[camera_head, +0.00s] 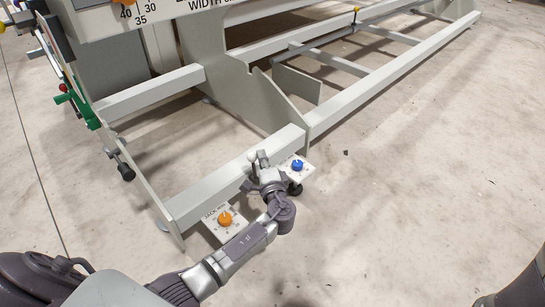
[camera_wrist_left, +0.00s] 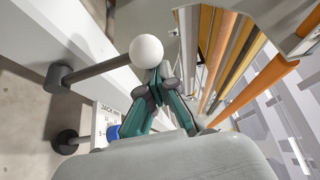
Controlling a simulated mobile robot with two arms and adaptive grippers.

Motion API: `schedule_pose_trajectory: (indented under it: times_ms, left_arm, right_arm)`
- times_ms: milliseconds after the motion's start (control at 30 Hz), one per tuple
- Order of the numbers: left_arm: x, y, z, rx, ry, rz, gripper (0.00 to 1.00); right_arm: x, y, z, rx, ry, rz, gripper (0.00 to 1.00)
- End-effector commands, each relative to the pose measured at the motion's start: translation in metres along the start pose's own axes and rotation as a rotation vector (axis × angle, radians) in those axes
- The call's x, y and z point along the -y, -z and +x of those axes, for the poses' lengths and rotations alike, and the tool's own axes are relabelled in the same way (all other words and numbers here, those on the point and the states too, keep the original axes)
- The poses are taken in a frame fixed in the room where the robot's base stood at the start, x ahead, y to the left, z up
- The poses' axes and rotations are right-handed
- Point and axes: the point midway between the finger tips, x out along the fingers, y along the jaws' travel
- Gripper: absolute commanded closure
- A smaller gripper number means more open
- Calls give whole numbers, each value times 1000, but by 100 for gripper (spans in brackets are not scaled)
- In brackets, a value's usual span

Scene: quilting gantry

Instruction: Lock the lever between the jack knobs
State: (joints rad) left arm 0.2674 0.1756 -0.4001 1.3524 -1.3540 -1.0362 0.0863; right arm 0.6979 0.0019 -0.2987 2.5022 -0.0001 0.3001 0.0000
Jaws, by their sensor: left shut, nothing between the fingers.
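The lever is a grey rod (camera_wrist_left: 98,67) with a white ball end (camera_wrist_left: 146,51), reaching out from a round dark pivot on the pale beam. In the head view its ball (camera_head: 252,157) shows small beside my fingertips. My left gripper (camera_head: 262,158) is shut and empty at the beam, between the orange jack knob (camera_head: 225,219) and the blue jack knob (camera_head: 297,165). In the left wrist view its teal fingers (camera_wrist_left: 154,82) are together just below the ball; I cannot tell whether they touch it. The blue knob (camera_wrist_left: 113,133) is partly hidden behind the fingers. My right gripper is not in view.
The pale gantry beam (camera_head: 205,195) runs behind the knobs, with upright frame plates and long rails beyond. A green part (camera_head: 85,110) is on the left end. The concrete floor at the right (camera_head: 410,190) is clear.

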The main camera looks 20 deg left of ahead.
Motion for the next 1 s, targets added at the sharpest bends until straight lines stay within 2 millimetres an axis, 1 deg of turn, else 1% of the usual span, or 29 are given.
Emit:
schedule_pose_trajectory:
  times_ms: [33, 133, 400, 700, 1000]
  left_arm:
    - [-4, -7, -2, 4, 21, -33, 100]
    - [-2, -16, -8, 5, 28, -49, 100]
    - [-4, -37, -21, 4, 25, -45, 100]
    - [-9, -51, -29, 4, 26, -44, 100]
    - [-13, -57, -31, 10, 24, -42, 100]
  right_arm:
    - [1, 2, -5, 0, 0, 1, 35]
    - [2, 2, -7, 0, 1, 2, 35]
    - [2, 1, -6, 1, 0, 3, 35]
    - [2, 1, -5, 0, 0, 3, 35]
    - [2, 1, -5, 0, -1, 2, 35]
